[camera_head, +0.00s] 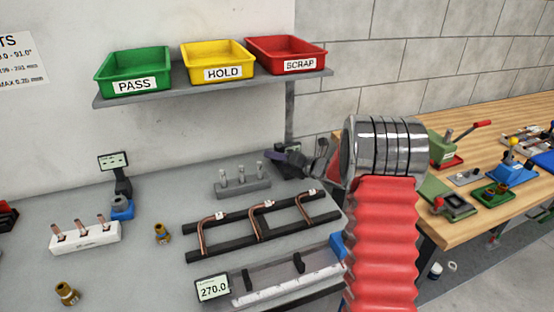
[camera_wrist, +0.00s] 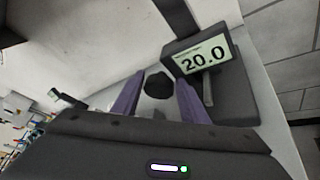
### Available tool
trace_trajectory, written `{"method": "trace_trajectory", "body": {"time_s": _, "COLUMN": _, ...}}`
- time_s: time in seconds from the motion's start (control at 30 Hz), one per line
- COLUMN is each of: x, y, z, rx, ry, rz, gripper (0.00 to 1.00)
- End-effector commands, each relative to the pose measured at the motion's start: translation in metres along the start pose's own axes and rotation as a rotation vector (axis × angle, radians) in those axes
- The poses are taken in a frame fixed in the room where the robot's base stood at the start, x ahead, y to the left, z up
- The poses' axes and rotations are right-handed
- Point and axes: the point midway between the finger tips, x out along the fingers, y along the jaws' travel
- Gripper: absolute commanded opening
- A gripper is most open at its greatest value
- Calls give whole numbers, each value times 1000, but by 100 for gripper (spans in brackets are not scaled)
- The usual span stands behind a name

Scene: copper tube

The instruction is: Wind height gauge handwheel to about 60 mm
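The height gauge shows in the wrist view as a dark body with a display (camera_wrist: 203,56) reading 20.0. Its black handwheel knob (camera_wrist: 158,86) sits to the left of the display. My gripper (camera_wrist: 160,79) has its two purple fingers apart, one on each side of the knob. Whether either finger touches the knob I cannot tell. In the head view my gripper (camera_head: 276,158) is at the back right of the grey bench, below the shelf. My wrist and arm hide most of the gauge there.
A grey block with several pegs (camera_head: 243,188) stands just left of my gripper. A black rack with bent copper tubes (camera_head: 262,226) and a 270.0 display (camera_head: 213,289) lie in front. The shelf (camera_head: 215,89) with PASS, HOLD and SCRAP bins hangs above.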

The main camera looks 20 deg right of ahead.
Motion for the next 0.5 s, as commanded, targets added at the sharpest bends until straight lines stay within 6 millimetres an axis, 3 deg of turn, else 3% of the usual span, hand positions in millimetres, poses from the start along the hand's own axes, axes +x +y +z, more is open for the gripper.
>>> {"method": "trace_trajectory", "body": {"time_s": 0.33, "x": 3, "y": -1, "z": 0, "rx": 1, "ry": -1, "rz": -1, "gripper": 39}}
{"method": "trace_trajectory", "body": {"time_s": 0.5, "x": 3, "y": -1, "z": 0, "rx": 1, "ry": -1, "rz": -1, "gripper": 27}}
